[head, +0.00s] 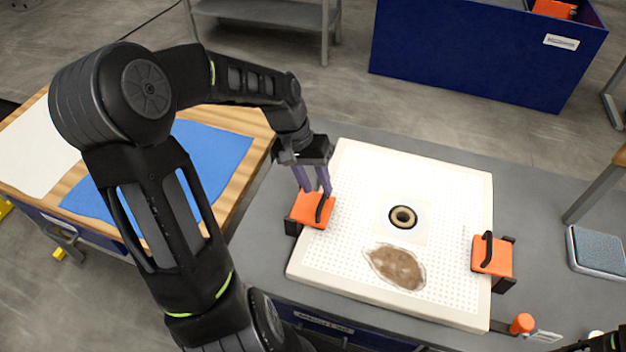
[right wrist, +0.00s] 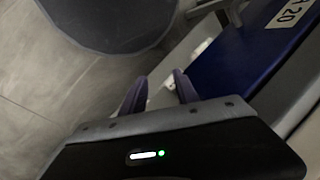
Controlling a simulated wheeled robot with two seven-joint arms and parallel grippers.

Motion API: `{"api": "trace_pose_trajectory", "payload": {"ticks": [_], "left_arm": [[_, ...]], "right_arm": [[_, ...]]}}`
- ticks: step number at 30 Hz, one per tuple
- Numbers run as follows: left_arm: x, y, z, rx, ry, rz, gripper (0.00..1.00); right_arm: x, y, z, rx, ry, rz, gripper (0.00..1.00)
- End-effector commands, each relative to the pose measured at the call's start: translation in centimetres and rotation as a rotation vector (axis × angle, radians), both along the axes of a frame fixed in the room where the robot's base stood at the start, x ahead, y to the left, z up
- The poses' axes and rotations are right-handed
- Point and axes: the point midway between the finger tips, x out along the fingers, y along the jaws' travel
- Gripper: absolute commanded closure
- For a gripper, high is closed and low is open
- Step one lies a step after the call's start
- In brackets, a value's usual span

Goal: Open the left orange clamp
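The left orange clamp (head: 309,210) sits at the left edge of the white perforated filter plate (head: 350,165). It has a black handle on top. My left gripper (head: 322,193) is right at this clamp, with its purple fingers pointing down around the black handle; I cannot tell whether they touch it or are closed on it. The right orange clamp (head: 493,256) sits at the plate's right edge with its black handle upright. My right gripper (right wrist: 158,92) shows in the right wrist view with its fingers apart and nothing between them.
The plate has a central ring (head: 403,217) and a brown patch (head: 397,268). An orange knob (head: 522,323) is at the front right, and a blue-grey pad (head: 597,250) lies farther right. A wooden table with a blue sheet (head: 215,150) stands left. A blue bin (head: 480,55) is behind.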

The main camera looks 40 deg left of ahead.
Motion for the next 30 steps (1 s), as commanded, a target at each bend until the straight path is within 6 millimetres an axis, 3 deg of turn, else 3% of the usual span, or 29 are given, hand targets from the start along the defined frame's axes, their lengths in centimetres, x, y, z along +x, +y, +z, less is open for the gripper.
{"api": "trace_pose_trajectory", "payload": {"ticks": [3,12,28,30], "left_arm": [[0.1,-0.5,-2.1,0.000,0.000,-0.002,0.64],[0.5,-1.4,-5.1,-0.001,0.000,-0.002,0.64],[0.5,-1.8,-6.1,-0.003,0.003,-0.001,0.64],[0.5,-1.9,-6.1,-0.004,0.003,-0.001,0.69]], "right_arm": [[0.1,0.1,-1.9,0.003,-0.004,0.002,0.64],[0.5,0.3,-4.2,0.012,-0.016,0.004,0.64],[0.6,0.4,-4.7,0.014,-0.020,0.006,0.64],[0.6,0.4,-4.7,0.014,-0.020,0.006,0.64]]}}
